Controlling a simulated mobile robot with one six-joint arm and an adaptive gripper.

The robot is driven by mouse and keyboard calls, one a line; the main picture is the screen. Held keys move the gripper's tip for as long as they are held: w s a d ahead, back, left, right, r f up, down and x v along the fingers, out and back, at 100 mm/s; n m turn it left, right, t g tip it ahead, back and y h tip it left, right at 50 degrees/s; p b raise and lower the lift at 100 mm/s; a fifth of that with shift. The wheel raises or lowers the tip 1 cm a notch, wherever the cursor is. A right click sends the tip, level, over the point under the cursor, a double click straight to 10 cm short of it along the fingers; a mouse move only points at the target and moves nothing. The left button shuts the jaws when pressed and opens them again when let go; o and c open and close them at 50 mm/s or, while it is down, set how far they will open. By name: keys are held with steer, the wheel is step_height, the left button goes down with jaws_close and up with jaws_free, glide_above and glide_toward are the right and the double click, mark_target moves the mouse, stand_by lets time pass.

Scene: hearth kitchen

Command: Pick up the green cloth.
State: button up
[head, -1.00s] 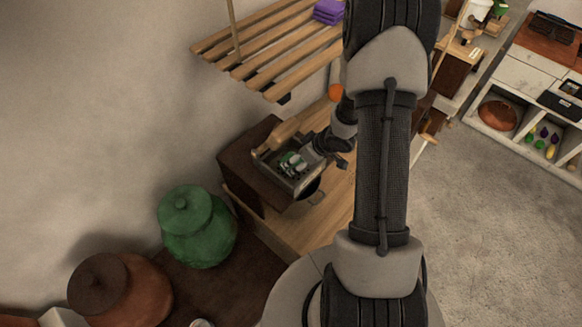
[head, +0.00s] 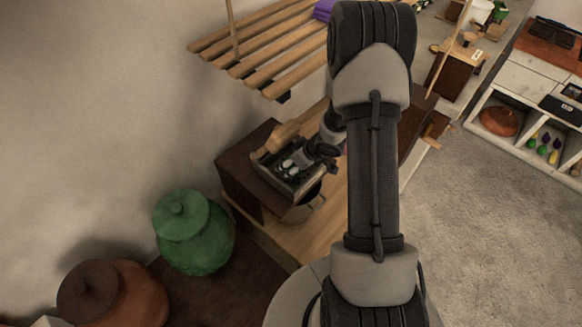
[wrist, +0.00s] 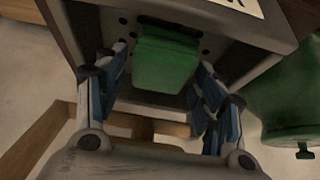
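The green cloth (wrist: 166,62) is a folded green block in the wrist view, inside a grey tray (wrist: 225,22) with holes in its wall. My gripper (wrist: 160,72) is open, with its blue-padded fingers on either side of the cloth. A gap shows between the cloth and each finger, and I see no contact. In the head view my gripper (head: 290,166) reaches into the tray (head: 322,182) on the dark wooden box. There my gripper hides most of the cloth.
A green lidded jar (head: 195,235) and a brown pot (head: 135,295) stand at lower left. A slatted wooden rack (head: 265,50) hangs above the tray, with a purple cloth (head: 323,10) on it. The floor at right (head: 480,220) is clear.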

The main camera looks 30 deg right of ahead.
steer(key=c, duration=0.8)
steer(key=shift+o, duration=0.2)
steer(key=shift+r, duration=0.1)
steer(key=shift+r+p, duration=0.8)
steer(key=shift+r, duration=0.1)
steer(key=shift+s+d+f+t+b, duration=0.1)
steer(key=shift+s+f+t+b, duration=0.35)
steer(key=shift+b, duration=0.3)
steer(key=shift+s+d+t+y, duration=0.2)
steer(key=shift+t+y, duration=0.1)
steer(key=shift+t, duration=0.3)
steer(key=shift+s+d+t+y, duration=0.1)
steer(key=shift+s+t+y, duration=0.15)
steer(key=shift+t, duration=0.3)
step_height(320, 180, up, 7)
steer(key=s+p, duration=0.1)
steer(key=p, duration=0.2)
steer(key=s+d+g+p, duration=0.1)
steer(key=s+d+p, duration=0.2)
steer(key=s, duration=0.7)
steer(key=s+d+r+g+h+p, duration=0.1)
steer(key=s+d+g+p, duration=0.1)
steer(key=s, duration=0.8)
steer(key=shift+d+p, duration=0.65)
steer(key=shift+d, duration=0.6)
